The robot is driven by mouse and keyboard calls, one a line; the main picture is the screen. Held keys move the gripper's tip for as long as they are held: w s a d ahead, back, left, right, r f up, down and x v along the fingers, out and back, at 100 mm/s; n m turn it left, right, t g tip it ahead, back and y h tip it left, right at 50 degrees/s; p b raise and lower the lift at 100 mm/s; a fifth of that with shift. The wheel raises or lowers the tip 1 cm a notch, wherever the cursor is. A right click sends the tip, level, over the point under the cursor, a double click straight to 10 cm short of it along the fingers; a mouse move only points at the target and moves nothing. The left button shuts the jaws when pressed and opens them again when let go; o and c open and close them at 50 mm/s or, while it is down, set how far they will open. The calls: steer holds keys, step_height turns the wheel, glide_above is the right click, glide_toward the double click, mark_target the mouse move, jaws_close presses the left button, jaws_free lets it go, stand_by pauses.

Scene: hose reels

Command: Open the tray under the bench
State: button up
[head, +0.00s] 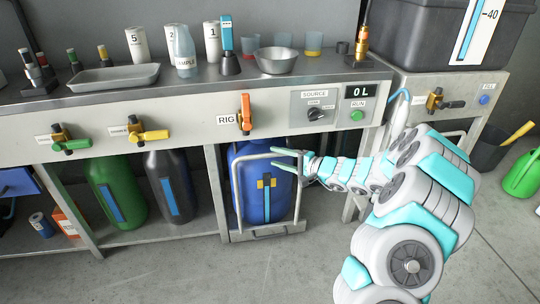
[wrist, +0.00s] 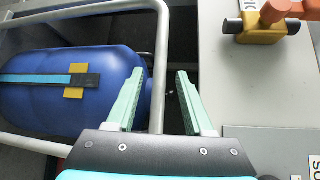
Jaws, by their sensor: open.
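The tray (head: 268,233) is a low grey metal base on the floor under the bench. It carries a blue tank (head: 246,188) with a light blue and yellow strap. A grey tubular handle frame (head: 237,190) rises in front of the tank. My gripper (head: 273,158) is open at the frame's top bar, towards its right corner. In the wrist view the bar (wrist: 161,45) runs between the two green fingers (wrist: 159,76), apart from both. The blue tank (wrist: 110,85) lies behind it. The tray base is not clear in the wrist view.
The bench front (head: 200,125) is just above my gripper, with an orange RIG valve (head: 246,115). A green cylinder (head: 120,187) and a dark cylinder (head: 172,185) stand left of the tank. The floor in front is clear.

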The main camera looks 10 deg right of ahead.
mark_target(273, 156)
steer(key=shift+x, duration=1.75)
jaws_close()
